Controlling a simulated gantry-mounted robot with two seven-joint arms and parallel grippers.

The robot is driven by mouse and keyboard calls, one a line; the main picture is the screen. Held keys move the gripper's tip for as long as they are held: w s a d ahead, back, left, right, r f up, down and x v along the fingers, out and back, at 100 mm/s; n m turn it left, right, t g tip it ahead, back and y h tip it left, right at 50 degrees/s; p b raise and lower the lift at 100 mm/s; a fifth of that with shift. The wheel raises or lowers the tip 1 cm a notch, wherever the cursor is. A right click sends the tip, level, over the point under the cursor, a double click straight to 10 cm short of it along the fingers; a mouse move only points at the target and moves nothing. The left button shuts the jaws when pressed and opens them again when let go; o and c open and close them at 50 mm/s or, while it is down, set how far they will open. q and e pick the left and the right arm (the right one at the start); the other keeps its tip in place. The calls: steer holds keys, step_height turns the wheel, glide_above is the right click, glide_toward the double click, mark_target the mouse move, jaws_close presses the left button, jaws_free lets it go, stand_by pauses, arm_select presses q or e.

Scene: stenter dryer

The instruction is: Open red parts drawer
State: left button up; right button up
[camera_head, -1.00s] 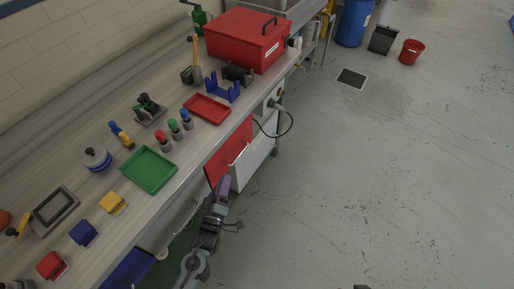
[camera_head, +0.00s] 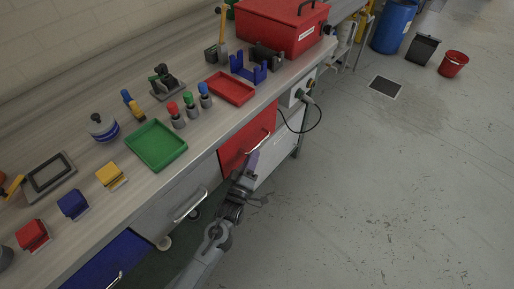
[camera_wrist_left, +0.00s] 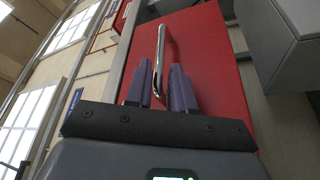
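The red parts drawer (camera_head: 238,143) is in the bench front below the red tray, and its front looks flush with the bench. Its bar handle (camera_head: 259,142) is metal. My left gripper (camera_head: 253,158) is at the lower left end of this handle. In the left wrist view the red drawer front (camera_wrist_left: 208,65) fills the middle. There the handle (camera_wrist_left: 160,55) shows between the two purple fingers of my left gripper (camera_wrist_left: 163,85). The fingers are apart, with narrow gaps seen beside the bar. My right gripper is not in view.
A grey drawer (camera_head: 178,207) and a blue drawer (camera_head: 108,262) are to the left along the bench. A pale cabinet (camera_head: 282,150) and a hanging black cable (camera_head: 318,120) are to the right. The floor (camera_head: 400,200) in front is clear.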

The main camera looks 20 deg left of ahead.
mark_target(257, 145)
arm_select(q)
steer(key=shift+b+x, duration=0.65)
steer(key=shift+x, duration=1.95)
jaws_close()
